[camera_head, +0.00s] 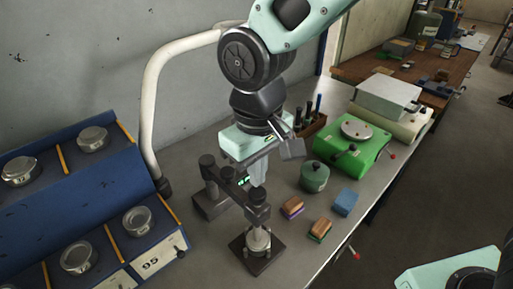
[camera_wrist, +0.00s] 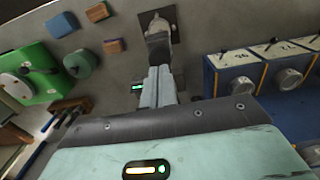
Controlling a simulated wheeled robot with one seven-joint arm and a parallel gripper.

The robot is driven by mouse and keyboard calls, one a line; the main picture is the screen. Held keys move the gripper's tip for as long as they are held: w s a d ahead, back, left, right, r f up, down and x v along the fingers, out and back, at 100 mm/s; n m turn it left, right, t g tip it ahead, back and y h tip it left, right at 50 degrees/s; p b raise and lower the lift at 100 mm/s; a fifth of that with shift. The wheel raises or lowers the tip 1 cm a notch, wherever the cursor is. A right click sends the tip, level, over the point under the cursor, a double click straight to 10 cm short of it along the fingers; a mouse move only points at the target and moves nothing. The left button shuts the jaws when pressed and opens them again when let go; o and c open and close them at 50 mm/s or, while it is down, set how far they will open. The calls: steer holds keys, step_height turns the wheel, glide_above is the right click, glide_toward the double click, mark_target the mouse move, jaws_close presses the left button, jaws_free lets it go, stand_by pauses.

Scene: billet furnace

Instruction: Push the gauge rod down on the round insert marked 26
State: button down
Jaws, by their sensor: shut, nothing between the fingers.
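A dark gauge stand has a square base (camera_head: 263,262) on the bench. A pale round insert (camera_head: 258,241) sits on this base, under the gauge's dark upright rod holder (camera_head: 257,206); I cannot read a number on it. A small green display (camera_head: 243,181) is beside the holder and also shows in the wrist view (camera_wrist: 137,87). My gripper (camera_head: 259,175) is shut and empty, pointing down just above the holder's top. In the wrist view its fingers (camera_wrist: 158,84) overlap the holder's near end, so contact cannot be told. The rod tip is mostly hidden.
A blue rack (camera_head: 70,185) with several round metal pieces stands at left, beside a white curved tube (camera_head: 150,95). A green pot (camera_head: 314,176), wood-topped blocks (camera_head: 292,207), a blue block (camera_head: 345,202) and a green machine (camera_head: 352,145) are at right.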

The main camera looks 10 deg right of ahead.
steer(key=shift+r+p, duration=1.65)
steer(key=shift+r, duration=0.6)
